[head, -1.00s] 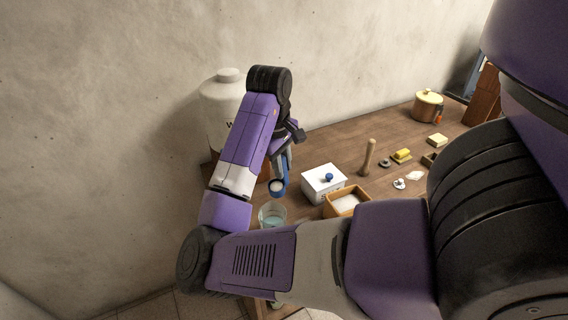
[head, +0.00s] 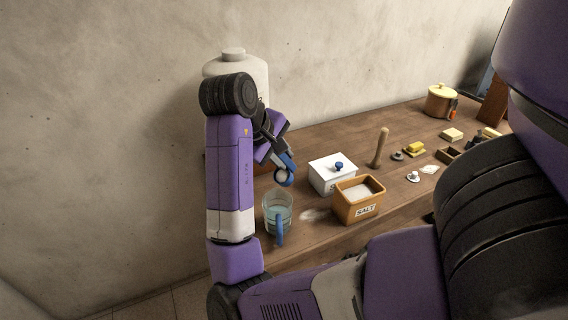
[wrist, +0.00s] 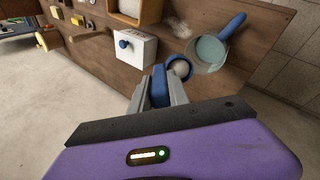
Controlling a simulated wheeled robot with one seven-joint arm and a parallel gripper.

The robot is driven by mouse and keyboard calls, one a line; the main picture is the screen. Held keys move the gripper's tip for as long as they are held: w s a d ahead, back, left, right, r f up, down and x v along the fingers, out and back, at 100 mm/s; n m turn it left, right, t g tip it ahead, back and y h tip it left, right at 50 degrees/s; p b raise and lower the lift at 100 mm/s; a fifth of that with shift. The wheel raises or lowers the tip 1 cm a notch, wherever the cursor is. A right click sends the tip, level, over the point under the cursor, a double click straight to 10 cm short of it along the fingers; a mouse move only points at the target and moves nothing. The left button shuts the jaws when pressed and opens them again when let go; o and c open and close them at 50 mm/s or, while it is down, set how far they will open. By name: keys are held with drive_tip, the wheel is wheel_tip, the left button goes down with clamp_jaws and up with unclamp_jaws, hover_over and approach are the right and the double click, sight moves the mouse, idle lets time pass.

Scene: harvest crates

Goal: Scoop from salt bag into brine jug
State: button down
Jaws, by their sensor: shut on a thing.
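My gripper (head: 279,156) is shut on the handle of a blue scoop (head: 289,178). The scoop bowl holds white salt, which also shows in the wrist view at the scoop bowl (wrist: 181,68). The brine jug (head: 277,213) is clear, with pale liquid and a blue handle. The scoop is above and behind the jug in the head view, and beside its rim in the wrist view (wrist: 208,53); the exact gap is unclear. The salt container (head: 358,211) is an orange-brown open box labelled SALT, full of white salt, to the right of the jug.
A white lidded box (head: 331,176) with a blue knob stands behind the salt container. A pale patch (head: 316,214) lies between jug and salt. A large white container (head: 236,66) is behind my arm. A wooden pestle (head: 380,147), yellow blocks and a pot (head: 440,101) stand farther right.

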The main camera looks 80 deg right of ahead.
drive_tip(key=shift+w+a+f+g+h+b, duration=0.25)
drive_tip(key=shift+a+f+h+b, duration=0.3)
drive_tip(key=shift+b, duration=0.8)
drive_tip(key=shift+w+a+f+g+h+b, duration=0.1)
drive_tip(key=shift+a+f+g+h+b, duration=0.2)
drive_tip(key=shift+h+b, duration=0.7)
drive_tip(key=shift+w+a+f+g+h+b, duration=0.2)
drive_tip(key=shift+a+f+g+h+b, duration=0.2)
drive_tip(key=shift+h+b, duration=0.2)
drive_tip(key=shift+w+a+f+g+h+b, duration=0.2)
drive_tip(key=shift+a+f+g+h+b, duration=0.15)
drive_tip(key=shift+a+h+b, duration=0.15)
drive_tip(key=shift+r, duration=0.1)
drive_tip(key=shift+r, duration=0.1)
wheel_tip(320, 180, up, 5)
drive_tip(key=p, duration=0.5)
drive_tip(key=shift+p, duration=0.4)
drive_tip(key=shift+w, duration=0.1)
